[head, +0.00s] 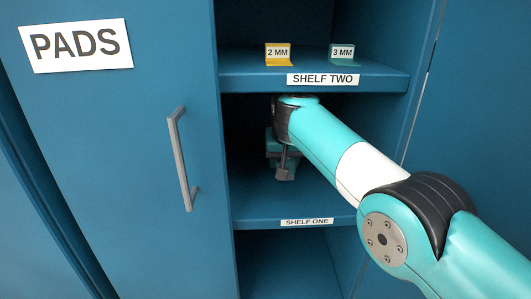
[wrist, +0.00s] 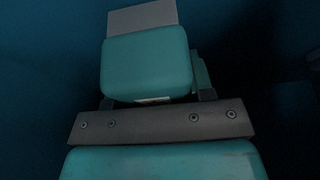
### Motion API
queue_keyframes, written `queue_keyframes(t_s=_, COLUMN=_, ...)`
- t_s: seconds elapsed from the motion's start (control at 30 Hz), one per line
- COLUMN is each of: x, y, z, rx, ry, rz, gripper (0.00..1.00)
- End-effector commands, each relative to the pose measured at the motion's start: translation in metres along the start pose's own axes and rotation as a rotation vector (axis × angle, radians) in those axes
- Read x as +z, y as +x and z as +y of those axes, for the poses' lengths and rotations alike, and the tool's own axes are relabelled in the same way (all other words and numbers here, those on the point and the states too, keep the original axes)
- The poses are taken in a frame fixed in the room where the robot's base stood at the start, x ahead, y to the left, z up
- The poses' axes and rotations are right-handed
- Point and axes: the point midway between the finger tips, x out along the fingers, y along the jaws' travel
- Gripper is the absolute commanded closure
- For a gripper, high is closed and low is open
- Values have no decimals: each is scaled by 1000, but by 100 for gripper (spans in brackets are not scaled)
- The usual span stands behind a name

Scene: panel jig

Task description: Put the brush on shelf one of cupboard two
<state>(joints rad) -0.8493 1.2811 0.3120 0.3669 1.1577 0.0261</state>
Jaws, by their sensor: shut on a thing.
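My gripper (head: 284,158) is inside the open cupboard bay, in the space above shelf one (head: 280,210) and below shelf two. In the wrist view its dark fingers (wrist: 158,98) stand above a grey bar with screws. They are shut on what appears to be the brush (wrist: 148,65), a rounded teal block with a light grey flat part at its far end. In the head view the arm and shadow hide much of the brush. I cannot tell whether it touches the shelf.
Shelf two (head: 388,82) above carries a yellow 2 MM tag (head: 278,54) and a teal 3 MM tag (head: 341,55). A closed blue door (head: 110,130) marked PADS, with a grey handle (head: 182,160), is at left. Shelf one's front looks clear.

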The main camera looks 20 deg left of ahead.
Motion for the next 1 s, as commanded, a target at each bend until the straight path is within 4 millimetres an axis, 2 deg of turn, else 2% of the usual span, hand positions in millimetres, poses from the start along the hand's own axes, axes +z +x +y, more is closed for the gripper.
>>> queue_keyframes(t_s=0.07, x=-8, y=-4, z=15, rx=8, ry=20, rz=2, gripper=97)
queue_keyframes(t_s=0.1, x=-3, y=6, z=14, rx=8, ry=18, rz=0, gripper=97)
queue_keyframes(t_s=0.2, x=0, y=12, z=10, rx=5, ry=14, rz=3, gripper=97)
queue_keyframes(t_s=0.37, x=3, y=12, z=2, rx=-4, ry=7, rz=0, gripper=97)
queue_keyframes(t_s=0.4, x=3, y=12, z=2, rx=-3, ry=5, rz=3, gripper=100)
queue_keyframes(t_s=0.63, x=6, y=17, z=2, rx=-1, ry=4, rz=-7, gripper=100)
queue_keyframes(t_s=0.67, x=4, y=15, z=3, rx=-1, ry=7, rz=-4, gripper=45)
queue_keyframes(t_s=0.73, x=3, y=14, z=4, rx=-1, ry=6, rz=0, gripper=29)
queue_keyframes(t_s=0.77, x=3, y=14, z=4, rx=-1, ry=6, rz=0, gripper=26)
queue_keyframes(t_s=1.0, x=5, y=12, z=5, rx=-9, ry=11, rz=4, gripper=26)
